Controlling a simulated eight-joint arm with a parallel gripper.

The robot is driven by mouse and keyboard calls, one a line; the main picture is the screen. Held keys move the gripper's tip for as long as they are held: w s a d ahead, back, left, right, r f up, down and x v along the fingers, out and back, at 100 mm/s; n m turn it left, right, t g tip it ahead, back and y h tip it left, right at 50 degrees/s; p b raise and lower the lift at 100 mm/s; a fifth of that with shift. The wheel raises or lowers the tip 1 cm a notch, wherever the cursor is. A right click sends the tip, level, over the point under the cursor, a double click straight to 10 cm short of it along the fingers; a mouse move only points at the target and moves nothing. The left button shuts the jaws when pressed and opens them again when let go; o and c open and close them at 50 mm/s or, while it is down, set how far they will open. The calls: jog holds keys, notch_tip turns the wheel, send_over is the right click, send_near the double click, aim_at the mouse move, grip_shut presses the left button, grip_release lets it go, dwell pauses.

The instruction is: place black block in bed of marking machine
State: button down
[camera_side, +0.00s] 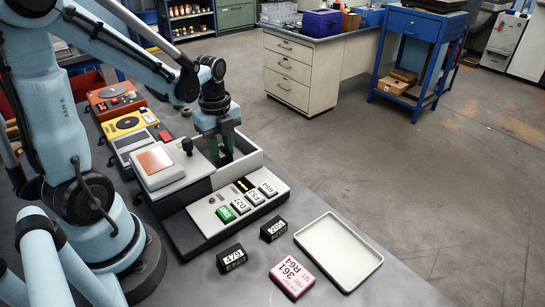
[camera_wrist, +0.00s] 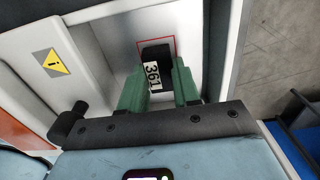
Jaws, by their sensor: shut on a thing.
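The marking machine (camera_side: 175,205) is a grey and black unit with an open, light-walled bed (camera_side: 248,162) at its back right. My gripper (camera_side: 223,152) reaches down into this bed. In the wrist view my gripper (camera_wrist: 158,80) has its green fingers shut on a black block (camera_wrist: 155,52) with a white label reading 361. The block lies within or over a red outline (camera_wrist: 171,39) on the bed floor. I cannot tell whether it touches the floor. In the side view the fingers and bed wall mostly hide the block.
Labelled tiles and a green tile (camera_side: 226,213) sit on the machine's front ledge. Two other black blocks (camera_side: 232,258) (camera_side: 273,229), a pink box (camera_side: 292,278) and an empty white tray (camera_side: 305,238) lie in front. Orange (camera_side: 115,98) and yellow (camera_side: 128,124) devices stand behind.

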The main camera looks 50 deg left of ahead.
aim_at(222, 152)
jog(key=shift+f, duration=0.1)
jog(key=c, duration=0.8)
grip_release()
notch_tip(222, 152, up, 12)
jog(key=d+f+n+t, duration=0.3)
jog(key=d+n+t, duration=0.4)
jog(key=n, duration=1.1)
jog(key=d, duration=0.4)
jog(key=shift+d, duration=0.25)
jog(key=shift+s, duration=0.1)
